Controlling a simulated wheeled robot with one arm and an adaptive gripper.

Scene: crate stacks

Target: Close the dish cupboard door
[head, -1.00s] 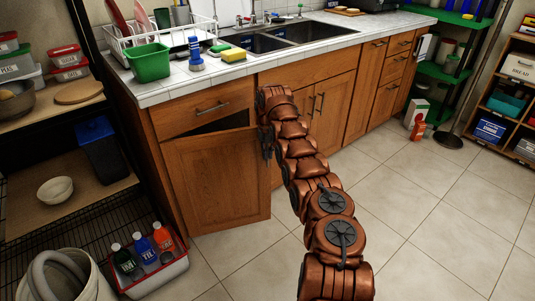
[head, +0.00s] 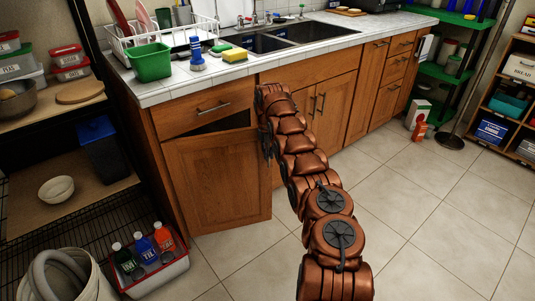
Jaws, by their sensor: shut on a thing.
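The dish cupboard door (head: 215,185) is a brown wooden panel at the left end of the counter's base. It stands ajar, with a dark gap above its top edge and its right edge swung out from the cabinet. My gripper (head: 266,150) is at the upper right edge of the door, shut on it. The fingertips are small and partly hidden by my copper arm, so I cannot tell if they hold a handle or the edge itself.
A drawer (head: 205,109) above the door is shut. A bin of bottles (head: 160,281) stands on the floor at the lower left, near the door. A wire shelf (head: 80,206) is at the left. The tiled floor (head: 425,200) at the right is clear.

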